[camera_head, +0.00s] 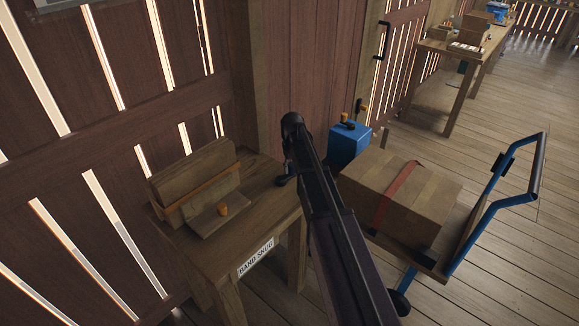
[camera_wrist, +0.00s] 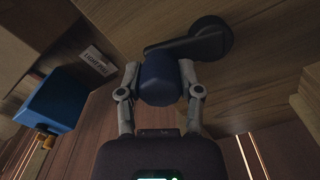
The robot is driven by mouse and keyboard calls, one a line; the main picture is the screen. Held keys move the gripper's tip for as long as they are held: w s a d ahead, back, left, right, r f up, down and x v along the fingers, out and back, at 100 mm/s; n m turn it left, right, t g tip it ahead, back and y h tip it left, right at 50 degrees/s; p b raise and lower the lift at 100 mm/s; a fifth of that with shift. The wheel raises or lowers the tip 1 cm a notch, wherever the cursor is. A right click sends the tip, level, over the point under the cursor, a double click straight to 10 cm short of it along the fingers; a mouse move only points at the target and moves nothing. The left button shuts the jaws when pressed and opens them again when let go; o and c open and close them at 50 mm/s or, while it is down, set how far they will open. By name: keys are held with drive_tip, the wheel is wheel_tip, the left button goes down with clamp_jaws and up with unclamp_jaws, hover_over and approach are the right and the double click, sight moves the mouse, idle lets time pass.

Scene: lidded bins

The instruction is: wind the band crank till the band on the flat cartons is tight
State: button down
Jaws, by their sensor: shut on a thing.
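The band crank shows in the wrist view as a dark arm with a round hub (camera_wrist: 212,38) on a wooden face and a dark blue knob (camera_wrist: 160,82). My gripper (camera_wrist: 160,76) is shut on this knob, one finger on each side. In the head view the gripper is mostly hidden by my arm, beside the bench's right edge. Flat brown pieces, apparently the cartons (camera_head: 192,166), stand on the wooden bench (camera_head: 262,190). An orange band (camera_head: 205,190) runs along their front. I cannot tell how tight it is. A sign (camera_head: 256,256) reads "BAND SNUG".
A blue box (camera_head: 349,146) stands behind my arm. A blue-framed trolley (camera_head: 484,222) to the right carries a large carton (camera_head: 425,195) with a red strap. Plank walls rise behind; floor is open at far right.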

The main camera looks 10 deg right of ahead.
drive_tip(key=s+m, duration=0.1)
drive_tip(key=m, duration=0.1)
drive_tip(key=s+m, duration=0.1)
drive_tip(key=m, duration=0.1)
drive_tip(key=shift+s+d+m, duration=0.15)
drive_tip(key=shift+m, duration=0.15)
drive_tip(key=shift+s+m, duration=0.45)
drive_tip(key=shift+m, duration=0.65)
drive_tip(key=shift+s+m, duration=0.4)
drive_tip(key=shift+m, duration=0.7)
drive_tip(key=shift+c, duration=1.3)
unclamp_jaws()
drive_tip(key=shift+w+n, duration=0.2)
drive_tip(key=shift+n, duration=0.1)
